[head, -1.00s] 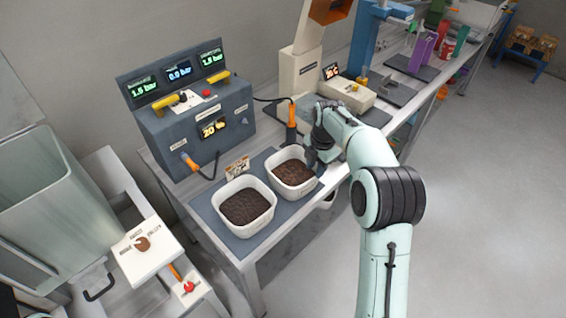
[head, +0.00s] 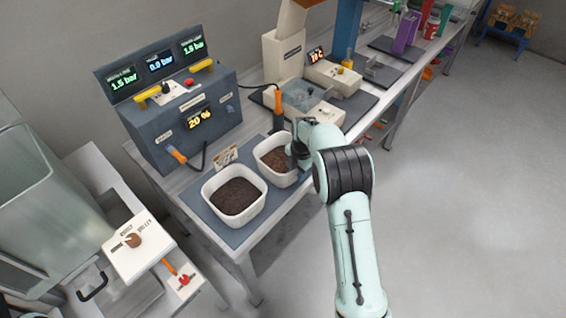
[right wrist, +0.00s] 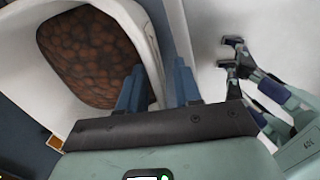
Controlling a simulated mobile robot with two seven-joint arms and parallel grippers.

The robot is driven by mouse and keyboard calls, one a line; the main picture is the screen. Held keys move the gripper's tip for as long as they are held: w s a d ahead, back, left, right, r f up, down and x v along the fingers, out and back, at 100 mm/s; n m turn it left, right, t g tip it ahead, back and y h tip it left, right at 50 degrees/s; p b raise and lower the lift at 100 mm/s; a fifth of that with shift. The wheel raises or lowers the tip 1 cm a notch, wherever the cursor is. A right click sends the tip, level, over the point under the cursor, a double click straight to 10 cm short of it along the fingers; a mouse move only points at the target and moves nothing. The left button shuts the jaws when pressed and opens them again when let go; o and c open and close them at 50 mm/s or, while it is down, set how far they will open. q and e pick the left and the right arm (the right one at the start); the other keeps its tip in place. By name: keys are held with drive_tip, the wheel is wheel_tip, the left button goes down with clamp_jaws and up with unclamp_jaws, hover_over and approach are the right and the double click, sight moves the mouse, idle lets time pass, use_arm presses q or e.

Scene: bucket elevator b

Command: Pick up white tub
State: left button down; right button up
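Two white tubs stand on a dark mat (head: 204,212) on the bench. The nearer tub (head: 240,218) holds dark brown material. The farther tub (head: 279,180) holds lumpy, lighter brown material; it also shows in the right wrist view (right wrist: 146,22). My right gripper (head: 293,160) is at the right side of the farther tub, partly hidden by its own arm in the head view. In the right wrist view, its two blue fingers (right wrist: 160,88) stand apart, one inside the tub and one outside, with the tub wall between them. A gap shows beside the outer finger. My left gripper is not seen.
A blue-grey control box (head: 185,115) with displays stands behind the tubs. A small sign (head: 226,155) stands behind them, and an orange-handled tool (head: 278,105) is beyond. A clear bin (head: 35,215) is at left. Open floor lies right of the bench.

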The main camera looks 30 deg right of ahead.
drive_tip(key=shift+w+f, duration=0.2)
drive_tip(key=shift+f, duration=0.7)
clamp_jaws()
drive_tip(key=shift+r, duration=0.1)
idle(0.6)
